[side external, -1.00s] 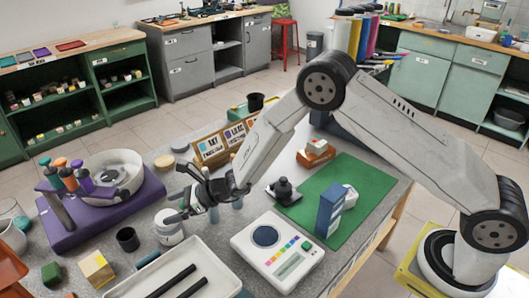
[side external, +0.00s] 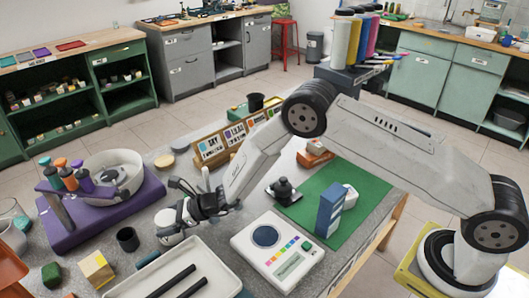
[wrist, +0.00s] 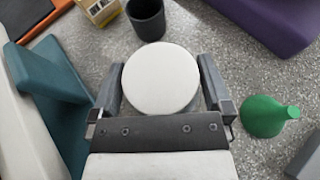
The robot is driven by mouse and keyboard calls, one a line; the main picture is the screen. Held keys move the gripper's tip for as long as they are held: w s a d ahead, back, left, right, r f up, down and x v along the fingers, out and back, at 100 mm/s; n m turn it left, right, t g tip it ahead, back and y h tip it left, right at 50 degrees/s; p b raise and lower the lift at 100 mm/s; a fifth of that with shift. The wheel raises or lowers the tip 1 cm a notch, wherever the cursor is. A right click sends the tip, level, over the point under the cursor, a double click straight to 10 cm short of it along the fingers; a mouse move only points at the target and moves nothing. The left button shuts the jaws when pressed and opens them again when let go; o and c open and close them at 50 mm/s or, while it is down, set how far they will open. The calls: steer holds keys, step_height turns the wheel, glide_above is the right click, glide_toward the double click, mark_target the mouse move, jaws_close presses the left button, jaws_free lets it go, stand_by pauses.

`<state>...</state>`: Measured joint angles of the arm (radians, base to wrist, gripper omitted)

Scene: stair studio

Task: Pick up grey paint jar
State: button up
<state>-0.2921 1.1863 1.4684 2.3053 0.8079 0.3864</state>
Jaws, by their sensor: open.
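The paint jar (wrist: 160,76) shows its round pale lid from above in the wrist view. In the side view the jar (side external: 166,220) is partly covered by my gripper, and its grey colour is hard to make out. My gripper (wrist: 161,84) is open, with one finger on each side of the jar and a narrow gap visible beside the lid. In the side view my gripper (side external: 173,213) is low at the jar, left of the white scale.
A dark cup (side external: 127,239) stands close to the jar. A white tray (side external: 222,262) with dark rods lies in front, and a white scale (side external: 278,252) is to the right. A green cone-shaped object (wrist: 262,118) stands right of the gripper in the wrist view.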

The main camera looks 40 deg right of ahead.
stand_by(0.3)
steer(key=shift+r, duration=0.1)
steer(key=c, duration=1.3)
steer(key=shift+r, duration=0.1)
steer(key=shift+r, duration=0.7)
steer(key=s+d+r, duration=0.1)
steer(key=s+r, duration=0.2)
steer(key=s, duration=0.1)
steer(key=s+d+r, duration=0.2)
steer(key=s+r, duration=0.2)
steer(key=s+d+r, duration=0.2)
steer(key=s+r, duration=0.2)
steer(key=s, duration=0.1)
steer(key=shift+d+r, duration=0.1)
steer(key=shift+r, duration=0.1)
